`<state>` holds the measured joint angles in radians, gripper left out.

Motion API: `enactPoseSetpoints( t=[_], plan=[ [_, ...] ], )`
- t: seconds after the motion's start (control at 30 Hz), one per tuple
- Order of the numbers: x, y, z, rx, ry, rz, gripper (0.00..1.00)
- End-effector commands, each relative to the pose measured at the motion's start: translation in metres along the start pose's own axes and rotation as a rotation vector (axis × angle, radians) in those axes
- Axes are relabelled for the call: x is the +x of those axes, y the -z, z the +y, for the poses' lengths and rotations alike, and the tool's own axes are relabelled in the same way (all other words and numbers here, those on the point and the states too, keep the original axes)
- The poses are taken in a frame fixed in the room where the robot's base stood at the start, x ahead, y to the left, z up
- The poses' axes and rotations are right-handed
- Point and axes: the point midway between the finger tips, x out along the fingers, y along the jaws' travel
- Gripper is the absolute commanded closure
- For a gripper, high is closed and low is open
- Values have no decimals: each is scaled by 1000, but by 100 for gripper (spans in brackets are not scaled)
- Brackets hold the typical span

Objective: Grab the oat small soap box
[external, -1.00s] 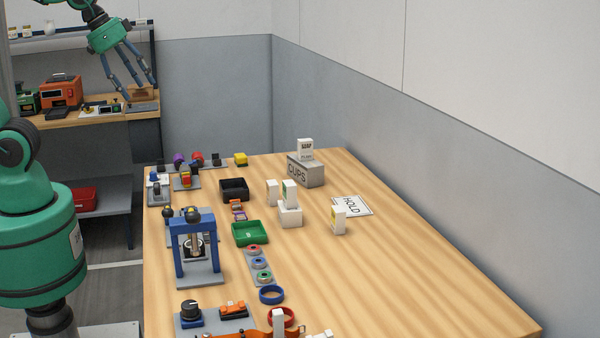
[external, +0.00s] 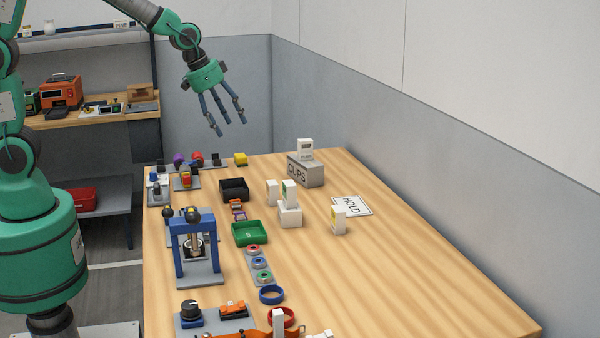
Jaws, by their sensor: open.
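Several small white boxes stand on the wooden table, and I cannot read which one is the oat soap box. One box with dark print like "SOAP" (external: 305,146) stands on the grey CUPS box (external: 306,172). One with a green label (external: 289,192) stands on a white block (external: 290,215). A plain-looking white box (external: 271,192) is just left of it. One with a yellow label (external: 338,221) stands by the HOLD card (external: 352,206). My gripper (external: 230,125) is open and empty, fingers pointing down, high above the table's far end, apart from all the boxes.
A black tray (external: 234,190) and a green tray (external: 250,234) lie left of the boxes. A blue press frame (external: 195,243) stands at the left edge. Coloured rings (external: 271,295) lie nearer the front. The table's right side is clear; a grey wall (external: 400,180) runs behind it.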

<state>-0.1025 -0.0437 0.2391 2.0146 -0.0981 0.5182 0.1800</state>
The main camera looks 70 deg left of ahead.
Motion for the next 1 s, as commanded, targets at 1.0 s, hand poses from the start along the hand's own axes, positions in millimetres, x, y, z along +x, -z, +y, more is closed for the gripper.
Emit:
enactPoseSetpoints(
  t=[1.0],
  plan=[
    [148, 28, -34, -7, 10, -26, 39]
  ],
)
